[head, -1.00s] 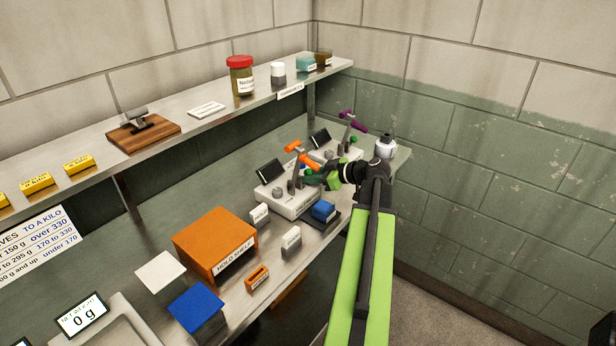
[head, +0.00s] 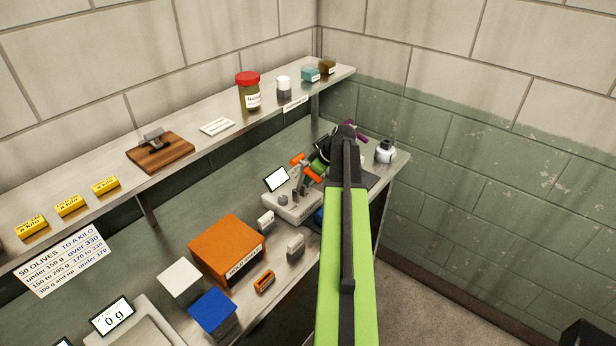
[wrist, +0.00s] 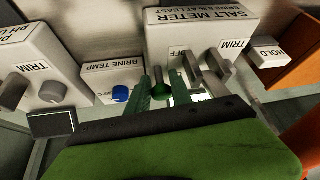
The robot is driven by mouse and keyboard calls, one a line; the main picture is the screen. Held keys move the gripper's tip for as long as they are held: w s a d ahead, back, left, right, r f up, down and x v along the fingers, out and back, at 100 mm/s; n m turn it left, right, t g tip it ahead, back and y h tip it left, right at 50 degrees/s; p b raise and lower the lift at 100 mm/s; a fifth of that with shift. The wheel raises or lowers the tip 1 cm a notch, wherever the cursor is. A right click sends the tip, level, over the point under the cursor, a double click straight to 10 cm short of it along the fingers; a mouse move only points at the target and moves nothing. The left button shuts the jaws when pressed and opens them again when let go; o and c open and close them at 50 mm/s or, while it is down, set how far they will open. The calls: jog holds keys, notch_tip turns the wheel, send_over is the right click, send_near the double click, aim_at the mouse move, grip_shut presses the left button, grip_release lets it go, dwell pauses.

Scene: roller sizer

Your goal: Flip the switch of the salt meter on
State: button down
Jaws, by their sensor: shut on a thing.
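The salt meter (head: 297,208) is a pale box on the bench with a lit white screen (head: 276,179) and an orange-handled part (head: 303,169) above it. In the wrist view the salt meter (wrist: 203,22) appears upside down, with an OFF label and a grey TRIM knob (wrist: 219,64). My gripper (wrist: 160,94) has its green fingers at the meter's face beside the OFF label, shut around the small grey switch (wrist: 158,76). The fingers hide part of the switch. In the head view my arm hides most of my gripper (head: 318,168).
A brine temp box (wrist: 112,78) with a blue knob stands beside the salt meter; another meter with a TRIM knob (wrist: 52,91) stands beyond. A HOLD block (head: 266,221) and orange hold shelf (head: 226,245) are left. A white bottle (head: 385,151) stands near the bench end.

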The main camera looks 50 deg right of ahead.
jog(key=shift+w+g, duration=0.1)
jog(key=shift+g, duration=0.2)
dwell(0.4)
jog(key=c, duration=1.2)
grip_release()
jog(key=shift+o, duration=0.2)
jog(key=p+v, duration=1.6)
jog(key=v, duration=0.1)
jog(key=shift+r, duration=0.25)
jog(key=shift+a+f, duration=0.1)
